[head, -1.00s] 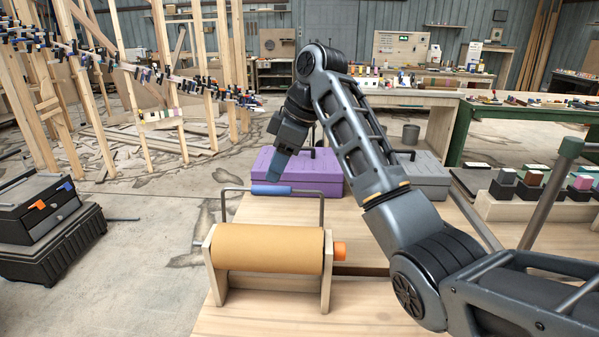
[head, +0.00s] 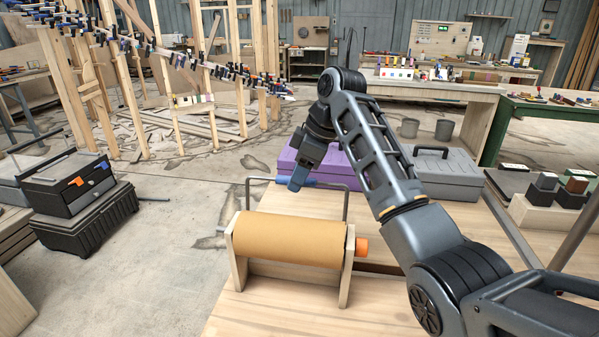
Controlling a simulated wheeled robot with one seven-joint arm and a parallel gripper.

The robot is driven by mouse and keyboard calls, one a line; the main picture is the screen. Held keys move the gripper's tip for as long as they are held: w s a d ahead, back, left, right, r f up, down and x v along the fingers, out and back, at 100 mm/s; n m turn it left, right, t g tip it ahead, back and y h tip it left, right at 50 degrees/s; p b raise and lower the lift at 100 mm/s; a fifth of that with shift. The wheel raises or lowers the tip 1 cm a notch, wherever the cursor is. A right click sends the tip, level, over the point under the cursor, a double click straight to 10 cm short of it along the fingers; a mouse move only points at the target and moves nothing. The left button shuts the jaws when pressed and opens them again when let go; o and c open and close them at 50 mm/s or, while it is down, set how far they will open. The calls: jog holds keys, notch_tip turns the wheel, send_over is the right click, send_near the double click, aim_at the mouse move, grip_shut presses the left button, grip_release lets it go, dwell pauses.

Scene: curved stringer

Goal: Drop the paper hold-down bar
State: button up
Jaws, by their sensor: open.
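A roll of tan paper (head: 290,240) sits in a wooden stand on the plywood bench. Only one finger shows clearly; the gripper is open. I cannot tell whether it touches the sleeve. An orange knob (head: 361,247) is at the roll's right end.
A purple toolbox (head: 335,166) stands just behind the bar, and a grey toolbox (head: 447,172) is to its right. Black cases (head: 72,185) stand on the floor at left. Bare bench (head: 270,305) lies in front of the stand.

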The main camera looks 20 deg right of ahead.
grip_shut()
dwell(0.3)
dwell(0.3)
